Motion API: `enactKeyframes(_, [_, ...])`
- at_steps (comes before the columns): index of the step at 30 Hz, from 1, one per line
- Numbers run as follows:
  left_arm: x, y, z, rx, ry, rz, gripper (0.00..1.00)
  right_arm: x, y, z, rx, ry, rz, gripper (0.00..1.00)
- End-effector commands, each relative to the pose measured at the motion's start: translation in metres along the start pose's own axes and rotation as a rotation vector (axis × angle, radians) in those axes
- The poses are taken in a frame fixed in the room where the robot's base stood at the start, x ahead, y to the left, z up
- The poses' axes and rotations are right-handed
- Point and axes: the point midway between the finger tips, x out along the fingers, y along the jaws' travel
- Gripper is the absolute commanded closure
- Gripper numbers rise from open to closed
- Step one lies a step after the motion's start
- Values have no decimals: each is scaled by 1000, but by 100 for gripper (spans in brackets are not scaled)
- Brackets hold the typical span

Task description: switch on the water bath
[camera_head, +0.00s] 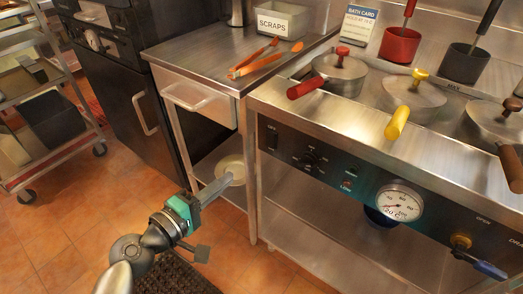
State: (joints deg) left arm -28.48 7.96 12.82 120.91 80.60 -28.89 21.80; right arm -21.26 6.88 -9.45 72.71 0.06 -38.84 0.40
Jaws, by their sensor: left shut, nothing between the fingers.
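The water bath (300,110) is the steel unit on the right, with several lidded pots set in its top. Its dark front panel carries a black switch (272,138) at the left end, a black dial knob (310,157), a small red mark or lamp (347,183) and a round temperature gauge (399,203). The switch position is too small to tell. My left gripper (227,180) is shut and empty, in front of and below the panel's left end, apart from the switch. My right gripper is not in view.
A yellow-hubbed valve with a blue handle (490,269) sticks out at the lower right. A pale bowl (232,165) sits low behind my gripper. A rack cart (45,160) stands left.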

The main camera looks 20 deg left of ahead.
Motion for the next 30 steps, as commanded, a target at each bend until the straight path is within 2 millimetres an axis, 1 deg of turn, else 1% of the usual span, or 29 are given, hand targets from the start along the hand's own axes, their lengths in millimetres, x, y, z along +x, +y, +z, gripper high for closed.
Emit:
enactKeyframes(5, [8,0,0,1,1,1,100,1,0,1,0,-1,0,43])
enactKeyframes(8, [20,1,0,1,1,3,100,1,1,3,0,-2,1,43])
enactKeyframes(17, [67,0,0,-1,0,2,100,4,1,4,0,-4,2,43])
enactKeyframes(21, [89,0,0,0,1,4,100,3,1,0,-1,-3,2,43])
enactKeyframes(24, [105,0,0,-1,0,2,100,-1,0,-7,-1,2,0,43])
enactKeyframes(27, [118,-1,0,-1,0,2,100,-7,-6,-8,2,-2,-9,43])
enactKeyframes(30, [129,-1,0,-1,1,0,100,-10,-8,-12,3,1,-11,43])
